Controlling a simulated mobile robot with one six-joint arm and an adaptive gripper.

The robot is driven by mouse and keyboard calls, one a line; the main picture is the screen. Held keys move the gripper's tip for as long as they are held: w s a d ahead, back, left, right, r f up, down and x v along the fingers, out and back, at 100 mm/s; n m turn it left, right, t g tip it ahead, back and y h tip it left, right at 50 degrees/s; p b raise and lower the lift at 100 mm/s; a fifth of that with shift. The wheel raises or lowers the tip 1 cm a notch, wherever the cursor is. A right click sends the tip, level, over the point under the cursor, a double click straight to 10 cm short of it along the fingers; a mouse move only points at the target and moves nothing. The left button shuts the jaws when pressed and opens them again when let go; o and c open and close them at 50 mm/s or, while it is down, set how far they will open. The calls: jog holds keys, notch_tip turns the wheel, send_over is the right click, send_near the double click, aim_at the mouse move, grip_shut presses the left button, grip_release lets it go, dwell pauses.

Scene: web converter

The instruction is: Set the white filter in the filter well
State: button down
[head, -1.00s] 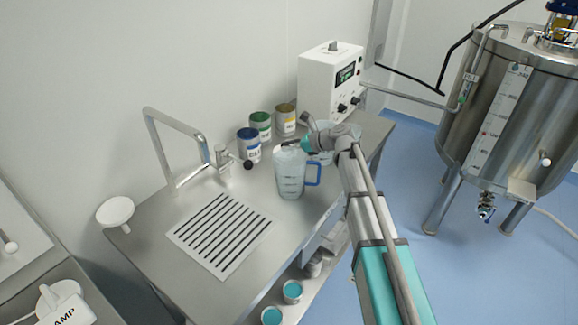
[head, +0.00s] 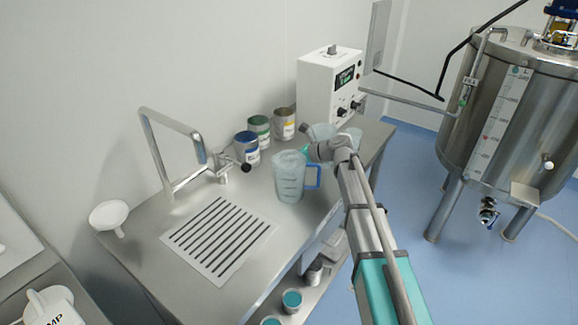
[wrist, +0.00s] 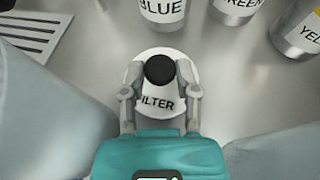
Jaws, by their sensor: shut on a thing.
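The white filter (wrist: 154,104), a round disc with a black knob (wrist: 160,69) and the lettering "FILTER" partly covered, is in the wrist view. My gripper (wrist: 160,88) is shut on it, one finger on each side of the knob. I cannot tell whether its underside touches the bench. In the head view my gripper (head: 308,152) is over the bench, partly behind the blue-handled jug (head: 289,180), and the filter is hidden. I cannot make out the filter well in either view.
Blue (head: 247,150), green (head: 259,130) and yellow (head: 284,126) labelled tins stand along the wall. A white control box (head: 328,88) is behind them. A tap (head: 170,150), a slotted drain plate (head: 218,240) and a white funnel (head: 108,214) lie left. Clear vessels flank my gripper.

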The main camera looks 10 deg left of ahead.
jog(key=shift+f+b, duration=1.15)
jog(key=shift+f, duration=0.35)
jog(key=shift+f, duration=0.15)
jog(key=shift+c, duration=1.8)
grip_release()
jog(key=shift+r, duration=0.25)
jog(key=shift+d+r, duration=0.15)
jog(key=shift+d, duration=0.15)
jog(key=p+v, duration=0.4)
jog(key=v, duration=0.6)
jog(key=shift+s+d+r, duration=0.1)
jog(key=shift+s+d, duration=0.05)
jog(key=shift+d, duration=0.05)
jog(key=shift+d+r+p, duration=0.1)
jog(key=shift+d+p, duration=0.2)
jog(key=shift+d, duration=0.15)
